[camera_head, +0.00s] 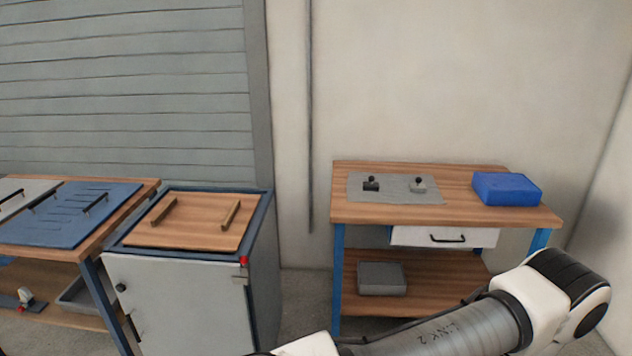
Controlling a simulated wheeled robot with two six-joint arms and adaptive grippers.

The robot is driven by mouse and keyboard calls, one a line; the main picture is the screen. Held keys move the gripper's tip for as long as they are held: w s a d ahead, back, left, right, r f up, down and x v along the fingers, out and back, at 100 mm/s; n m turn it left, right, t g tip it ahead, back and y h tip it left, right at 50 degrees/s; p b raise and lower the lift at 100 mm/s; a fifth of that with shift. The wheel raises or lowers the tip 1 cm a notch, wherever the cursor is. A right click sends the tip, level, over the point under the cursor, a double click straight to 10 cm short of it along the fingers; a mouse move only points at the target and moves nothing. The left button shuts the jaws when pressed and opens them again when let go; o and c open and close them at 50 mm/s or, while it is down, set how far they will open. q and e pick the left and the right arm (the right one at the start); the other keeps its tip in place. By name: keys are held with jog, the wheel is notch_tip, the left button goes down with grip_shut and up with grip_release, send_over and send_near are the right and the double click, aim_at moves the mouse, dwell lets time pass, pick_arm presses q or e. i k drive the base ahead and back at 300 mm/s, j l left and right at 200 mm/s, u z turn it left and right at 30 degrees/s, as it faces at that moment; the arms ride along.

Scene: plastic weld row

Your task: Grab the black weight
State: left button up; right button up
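A small black weight (371,185) with a round knob on top stands upright on a grey mat (396,198). The mat lies on the wooden workbench (460,215) at the right. A similar grey weight (417,186) with a dark knob stands to its right on the same mat. Part of my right arm shows at the lower right, in front of the bench, well apart from the weights. Neither of my grippers is in view.
A blue box (506,189) sits at the bench's right end. Below are a white drawer (445,236) and a grey bin (382,278) on the shelf. A cabinet (180,300) with a wooden lid (190,222) and a table with a blue panel (75,213) stand left.

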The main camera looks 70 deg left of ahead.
aim_at(371, 186)
jog(key=u, duration=1.95)
